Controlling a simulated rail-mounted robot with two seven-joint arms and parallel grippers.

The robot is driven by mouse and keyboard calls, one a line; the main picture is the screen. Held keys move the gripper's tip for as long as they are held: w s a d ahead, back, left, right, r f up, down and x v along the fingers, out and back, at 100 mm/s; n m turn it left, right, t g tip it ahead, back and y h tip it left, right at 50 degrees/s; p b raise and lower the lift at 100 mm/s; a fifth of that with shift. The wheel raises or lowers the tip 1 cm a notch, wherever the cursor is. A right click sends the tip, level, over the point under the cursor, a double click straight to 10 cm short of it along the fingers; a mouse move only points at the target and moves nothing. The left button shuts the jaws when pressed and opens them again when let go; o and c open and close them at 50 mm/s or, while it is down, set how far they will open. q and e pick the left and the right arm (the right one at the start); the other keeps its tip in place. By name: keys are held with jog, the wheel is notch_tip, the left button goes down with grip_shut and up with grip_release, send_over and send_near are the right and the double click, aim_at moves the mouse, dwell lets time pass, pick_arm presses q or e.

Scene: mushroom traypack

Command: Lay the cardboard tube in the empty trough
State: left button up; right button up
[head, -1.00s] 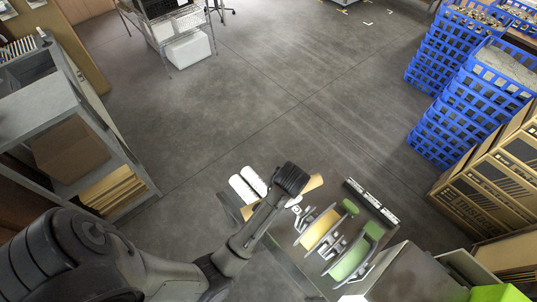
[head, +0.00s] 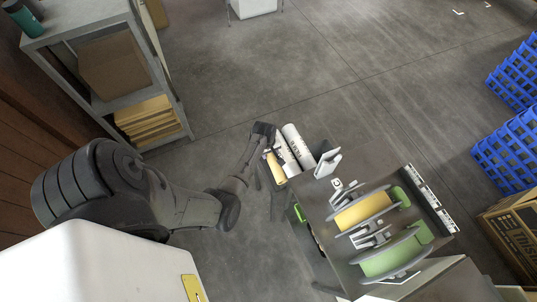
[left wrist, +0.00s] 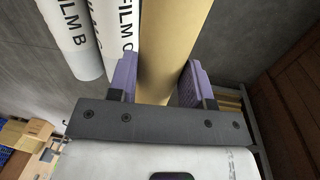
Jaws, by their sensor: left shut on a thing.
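The cardboard tube (head: 275,169) is a plain tan roll beside two white rolls at the left end of the bench in the head view. My left gripper (head: 264,134) is at its far end. In the left wrist view the tube (left wrist: 172,40) runs between the two fingers of my left gripper (left wrist: 160,82), which is shut on it. The tube lies roughly parallel to the white rolls. Whether it touches the surface below cannot be told. The empty trough cannot be made out clearly. My right gripper is not in view.
White film rolls (head: 298,146) lie close by; a second one (head: 284,157) is nearest the tube. The bench (head: 325,205) carries a yellow spool (head: 362,211) and a green spool (head: 392,254). A grey shelf (head: 95,50) stands at left. Open floor lies beyond.

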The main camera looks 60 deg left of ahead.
pick_arm(q)
jog(key=shift+s+a+f+n, duration=0.15)
jog(key=shift+a+f+n, duration=0.1)
jog(key=shift+f+n, duration=0.2)
jog(key=shift+w, duration=0.2)
jog(key=shift+f, duration=0.1)
jog(key=shift+s+f+b, duration=0.15)
jog(key=shift+f+b, duration=0.2)
jog(key=shift+b, duration=0.25)
notch_tip(320, 180, down, 6)
jog(key=b, duration=0.6)
jog(key=shift+r, duration=0.15)
jog(key=shift+f+b, duration=0.55)
jog(key=shift+f, duration=0.7)
jog(key=shift+f, duration=0.4)
jog(key=o, duration=1)
